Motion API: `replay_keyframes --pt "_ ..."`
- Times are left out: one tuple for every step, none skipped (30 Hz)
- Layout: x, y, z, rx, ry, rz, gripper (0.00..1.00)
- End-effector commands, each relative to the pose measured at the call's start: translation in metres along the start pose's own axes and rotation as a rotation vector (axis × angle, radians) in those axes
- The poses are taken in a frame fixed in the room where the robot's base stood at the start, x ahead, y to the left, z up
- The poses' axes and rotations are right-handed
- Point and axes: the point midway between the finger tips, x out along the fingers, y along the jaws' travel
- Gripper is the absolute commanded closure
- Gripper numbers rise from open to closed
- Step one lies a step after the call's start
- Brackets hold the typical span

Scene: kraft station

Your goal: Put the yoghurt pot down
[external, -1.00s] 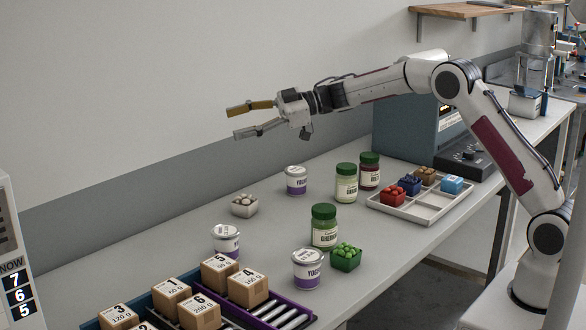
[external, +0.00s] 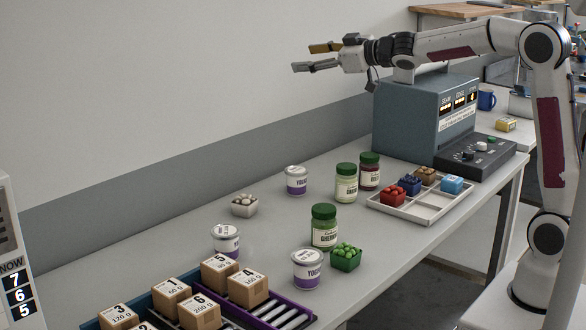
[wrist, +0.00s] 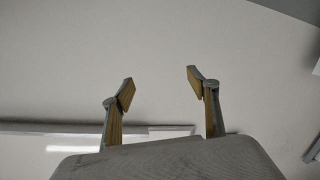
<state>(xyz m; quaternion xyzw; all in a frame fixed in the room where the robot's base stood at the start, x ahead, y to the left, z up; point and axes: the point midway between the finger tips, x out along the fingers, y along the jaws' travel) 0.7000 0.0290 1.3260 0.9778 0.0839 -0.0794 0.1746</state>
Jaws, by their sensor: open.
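Three white yoghurt pots with purple bands stand upright on the grey bench: one at the back (external: 297,180), one at the left (external: 226,241) beside the boxes, and one at the front (external: 307,268). My gripper (external: 320,57) is open and empty, high above the bench and well above the pots. In the wrist view my open gripper (wrist: 160,86) has its two fingers apart with nothing between them. No pot shows in the wrist view.
A divided tray (external: 426,213) holds coloured punnets. Numbered cartons (external: 234,270) sit at front left. A blue-grey machine (external: 415,115) stands at the back right.

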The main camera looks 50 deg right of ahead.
Motion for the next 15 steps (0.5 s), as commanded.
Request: replay_keyframes --pt "-0.014 0.005 0.002 0.011 -0.021 0.025 0.41" --pt "-0.021 0.008 0.006 0.018 -0.038 0.038 0.41" --pt "-0.031 0.011 0.010 0.027 -0.058 0.056 0.41" --pt "-0.038 0.013 0.013 0.036 -0.074 0.068 0.41" --pt "-0.046 0.015 0.017 0.043 -0.091 0.080 0.41" --pt "-0.056 0.018 0.022 0.052 -0.114 0.095 0.41" --pt "-0.064 0.019 0.026 0.062 -0.131 0.106 0.41" --pt "-0.072 0.020 0.030 0.069 -0.148 0.115 0.41" --pt "-0.083 0.021 0.036 0.079 -0.172 0.128 0.41" --pt "-0.091 0.022 0.041 0.089 -0.190 0.136 0.41" --pt "-0.099 0.022 0.046 0.095 -0.209 0.144 0.41" --pt "-0.110 0.023 0.053 0.107 -0.233 0.154 0.41" --pt "-0.118 0.022 0.058 0.116 -0.252 0.160 0.41" --pt "-0.127 0.022 0.063 0.123 -0.270 0.166 0.41" --pt "-0.138 0.021 0.071 0.135 -0.296 0.172 0.41"
